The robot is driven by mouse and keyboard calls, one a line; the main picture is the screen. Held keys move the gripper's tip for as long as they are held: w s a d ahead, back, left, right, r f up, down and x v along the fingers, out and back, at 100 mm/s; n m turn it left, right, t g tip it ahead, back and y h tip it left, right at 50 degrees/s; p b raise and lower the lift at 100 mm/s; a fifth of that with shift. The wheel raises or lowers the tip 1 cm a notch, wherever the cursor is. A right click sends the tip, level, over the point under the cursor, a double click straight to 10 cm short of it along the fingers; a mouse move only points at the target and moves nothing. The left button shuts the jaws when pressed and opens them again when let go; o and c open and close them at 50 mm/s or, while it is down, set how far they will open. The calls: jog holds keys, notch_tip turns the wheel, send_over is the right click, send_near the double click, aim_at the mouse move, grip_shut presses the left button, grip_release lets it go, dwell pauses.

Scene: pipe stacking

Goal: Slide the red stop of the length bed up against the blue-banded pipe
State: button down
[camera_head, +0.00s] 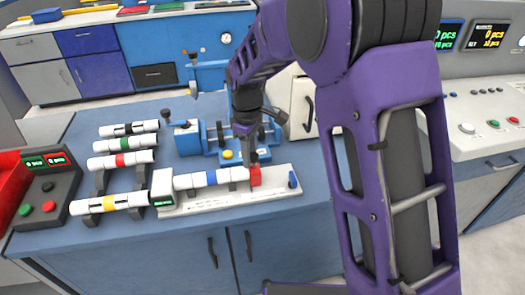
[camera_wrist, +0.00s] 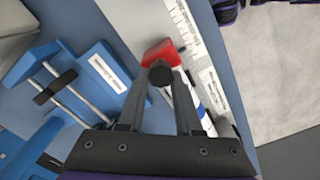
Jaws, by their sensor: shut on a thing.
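The length bed (camera_head: 232,199) is a long white base with a printed scale near the counter's front edge. The blue-banded pipe (camera_head: 225,175), white with a blue ring, lies along it, its left end at a white block. The red stop (camera_head: 255,178) stands at the pipe's right end; I cannot tell whether they touch. My gripper (camera_head: 250,157) points down over the stop. In the wrist view my gripper (camera_wrist: 160,78) is shut on the stop's dark knob, with the red stop (camera_wrist: 158,50) just beyond and part of the blue-banded pipe (camera_wrist: 180,97) behind a finger.
A blue clamp fixture (camera_head: 188,140) stands behind the bed. A counter box (camera_head: 45,190) sits at far left.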

jog(key=shift+s+a+f, duration=0.1)
jog(key=shift+s+a, duration=0.4)
jog(key=shift+a, duration=0.25)
jog(key=c, duration=0.6)
grip_release()
jog(key=shift+s+a, duration=0.15)
jog(key=shift+a, duration=0.05)
jog(key=shift+c, duration=0.2)
jog(key=shift+o, duration=0.2)
jog(key=shift+d, duration=0.2)
jog(key=shift+w+r, duration=0.2)
jog(key=shift+r, duration=0.25)
notch_tip(320, 180, up, 17)
jog(key=p, duration=0.2)
jog(key=shift+f+p, duration=0.15)
jog(key=shift+p, duration=0.2)
